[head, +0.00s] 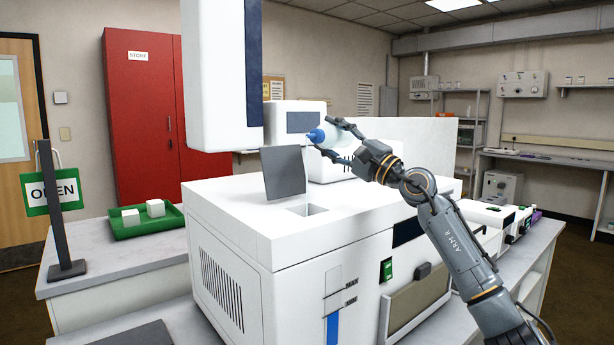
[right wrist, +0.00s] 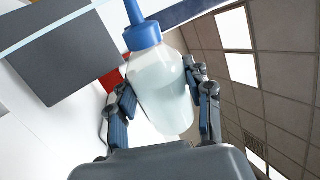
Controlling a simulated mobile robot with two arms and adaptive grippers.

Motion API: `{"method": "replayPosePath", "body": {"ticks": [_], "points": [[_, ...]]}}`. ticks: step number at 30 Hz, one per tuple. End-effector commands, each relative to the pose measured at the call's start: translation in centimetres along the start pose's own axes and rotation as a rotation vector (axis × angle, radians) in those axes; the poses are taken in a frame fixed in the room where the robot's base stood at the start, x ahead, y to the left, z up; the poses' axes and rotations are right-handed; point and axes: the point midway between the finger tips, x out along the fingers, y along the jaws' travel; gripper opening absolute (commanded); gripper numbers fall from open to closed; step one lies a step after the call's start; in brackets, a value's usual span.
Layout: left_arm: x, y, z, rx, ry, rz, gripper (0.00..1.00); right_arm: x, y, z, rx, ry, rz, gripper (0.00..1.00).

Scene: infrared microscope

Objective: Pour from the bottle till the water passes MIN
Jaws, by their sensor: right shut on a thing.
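The white bottle with a blue cap and nozzle (head: 318,135) is held tilted, nozzle to the left, above the white instrument (head: 240,215). My right gripper (head: 338,138) is shut around its body. In the right wrist view the bottle (right wrist: 162,92) sits between both fingers, with pale liquid inside. Below the nozzle is the square filling opening (head: 309,210) in the instrument's top; a faint thin line runs down toward it. The grey lid (head: 284,173) stands open beside it. On the front gauge the blue water column (head: 332,329) tops out a little below the MIN mark (head: 351,301). My left gripper is not in view.
A tall white column with a dark panel (head: 222,75) hangs close left of the bottle. A green tray (head: 147,228) with white blocks and an OPEN sign (head: 53,192) stand at the left. Small devices (head: 490,215) line the bench at the right.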

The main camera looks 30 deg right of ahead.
Motion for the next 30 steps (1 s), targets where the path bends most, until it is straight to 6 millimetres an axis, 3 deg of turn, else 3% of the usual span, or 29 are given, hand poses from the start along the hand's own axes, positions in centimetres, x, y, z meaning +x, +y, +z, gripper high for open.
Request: {"method": "replayPosePath", "body": {"ticks": [30], "points": [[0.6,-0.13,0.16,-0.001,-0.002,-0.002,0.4,-0.07,0.0,-0.03,-0.01,-0.003,-0.004,0.06]]}}
